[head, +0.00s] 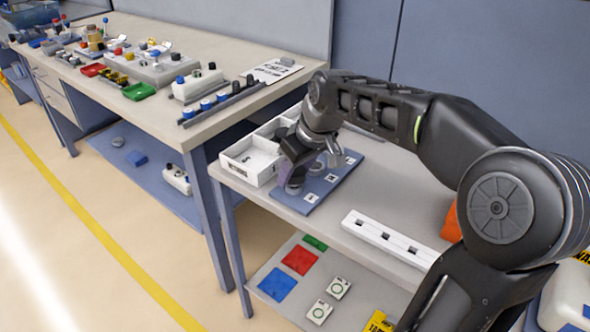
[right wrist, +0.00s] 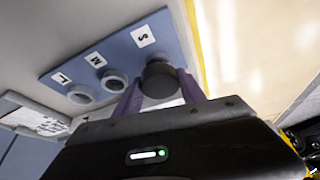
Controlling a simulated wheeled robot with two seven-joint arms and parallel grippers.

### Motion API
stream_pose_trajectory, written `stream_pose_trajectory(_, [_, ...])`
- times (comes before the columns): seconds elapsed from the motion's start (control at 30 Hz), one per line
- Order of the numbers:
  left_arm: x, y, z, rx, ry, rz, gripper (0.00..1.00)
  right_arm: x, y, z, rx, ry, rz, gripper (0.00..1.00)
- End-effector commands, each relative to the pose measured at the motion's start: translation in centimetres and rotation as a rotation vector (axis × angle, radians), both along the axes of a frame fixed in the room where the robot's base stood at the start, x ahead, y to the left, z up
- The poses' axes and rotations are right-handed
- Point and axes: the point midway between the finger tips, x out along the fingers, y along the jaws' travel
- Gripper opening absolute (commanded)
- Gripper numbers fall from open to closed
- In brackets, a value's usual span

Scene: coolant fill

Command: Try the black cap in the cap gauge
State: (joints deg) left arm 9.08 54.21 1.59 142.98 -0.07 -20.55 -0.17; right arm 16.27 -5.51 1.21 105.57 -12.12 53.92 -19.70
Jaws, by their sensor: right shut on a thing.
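The cap gauge is a blue plate (head: 340,176) on the grey table, with labels S, M and L. In the right wrist view the gauge (right wrist: 118,52) shows grey round fittings beside M and L. My right gripper (right wrist: 161,84) has its purple fingers shut on the black cap (right wrist: 158,70), at the S end. My left gripper is not in view.
A white compartment tray (head: 236,172) stands just left of the gauge. A white slotted block (head: 392,238) lies to its right, nearer the front edge. A workbench (head: 150,113) with many small parts stands at the left. Coloured squares lie on the lower shelf (head: 268,308).

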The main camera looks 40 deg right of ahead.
Motion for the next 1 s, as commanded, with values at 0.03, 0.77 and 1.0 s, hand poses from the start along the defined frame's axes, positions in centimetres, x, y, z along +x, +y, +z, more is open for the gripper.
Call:
stream_pose_trajectory(0.03, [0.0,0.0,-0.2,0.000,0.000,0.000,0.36,0.0,0.0,-0.2,0.000,0.000,0.000,0.09])
stream_pose_trajectory(0.77, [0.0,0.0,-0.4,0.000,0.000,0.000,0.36,0.0,0.0,-0.6,0.000,0.000,0.000,0.73])
stream_pose_trajectory(1.0, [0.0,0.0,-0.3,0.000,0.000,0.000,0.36,-0.3,0.0,0.5,-0.001,-0.002,0.000,0.73])
